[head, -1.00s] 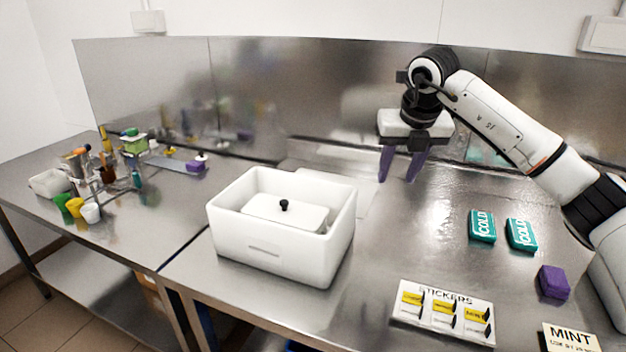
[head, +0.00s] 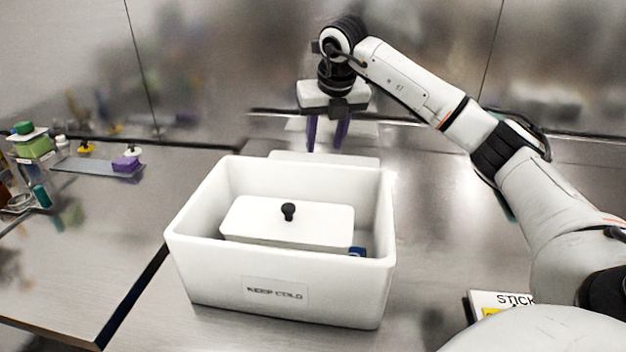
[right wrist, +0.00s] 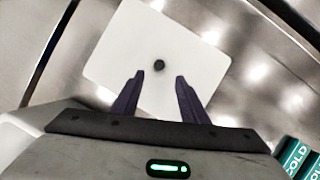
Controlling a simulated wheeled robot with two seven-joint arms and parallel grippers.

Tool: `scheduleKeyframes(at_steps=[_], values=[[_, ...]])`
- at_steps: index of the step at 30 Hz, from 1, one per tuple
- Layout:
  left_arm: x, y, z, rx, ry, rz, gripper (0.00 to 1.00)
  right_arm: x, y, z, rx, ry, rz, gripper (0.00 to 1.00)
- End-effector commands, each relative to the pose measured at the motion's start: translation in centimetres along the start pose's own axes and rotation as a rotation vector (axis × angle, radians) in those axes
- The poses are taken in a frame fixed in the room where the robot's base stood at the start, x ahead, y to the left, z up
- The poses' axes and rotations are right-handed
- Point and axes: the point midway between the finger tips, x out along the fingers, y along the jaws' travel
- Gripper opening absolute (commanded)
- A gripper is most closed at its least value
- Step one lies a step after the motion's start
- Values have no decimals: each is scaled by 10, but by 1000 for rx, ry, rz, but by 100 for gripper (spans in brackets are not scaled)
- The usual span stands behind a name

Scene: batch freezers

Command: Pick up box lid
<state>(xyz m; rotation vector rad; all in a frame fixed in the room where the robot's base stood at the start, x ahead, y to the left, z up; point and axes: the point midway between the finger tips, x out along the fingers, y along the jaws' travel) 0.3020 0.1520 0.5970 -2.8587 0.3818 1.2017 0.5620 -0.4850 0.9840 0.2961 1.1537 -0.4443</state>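A flat white square lid with a black knob (right wrist: 159,66) shows in the right wrist view; I take it as the box lid (right wrist: 130,45). In the head view a strip of this white lid (head: 350,158) shows behind the white KEEP COLD box (head: 210,265), which hides part of it. My right gripper (head: 327,147) points down above the lid area behind the box. Its purple fingers are apart and empty. In the right wrist view the knob lies beyond the gap between the fingertips (right wrist: 158,78). My left gripper is not in view.
Inside the open box sits a smaller white lidded piece with a black knob (head: 288,211), with a blue item (head: 357,252) beside it. A steel wall stands behind. Teal COLD packs (right wrist: 294,155) lie right. A purple item (head: 126,163) rests on the left table.

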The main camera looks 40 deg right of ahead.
Motion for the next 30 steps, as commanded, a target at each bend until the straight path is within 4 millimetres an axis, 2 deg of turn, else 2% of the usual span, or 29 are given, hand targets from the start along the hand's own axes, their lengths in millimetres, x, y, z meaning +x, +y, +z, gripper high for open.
scheduleKeyframes(at_steps=[3,11,18,22,28,30], values=[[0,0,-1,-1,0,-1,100,19,0,0,0,3,-1,40],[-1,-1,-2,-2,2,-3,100,41,0,1,0,2,-1,40],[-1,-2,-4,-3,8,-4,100,76,2,2,0,3,0,40],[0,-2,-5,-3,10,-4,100,84,2,3,0,1,0,40],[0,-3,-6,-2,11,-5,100,85,2,3,0,0,1,40],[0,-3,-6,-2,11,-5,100,85,2,3,0,0,0,30]])
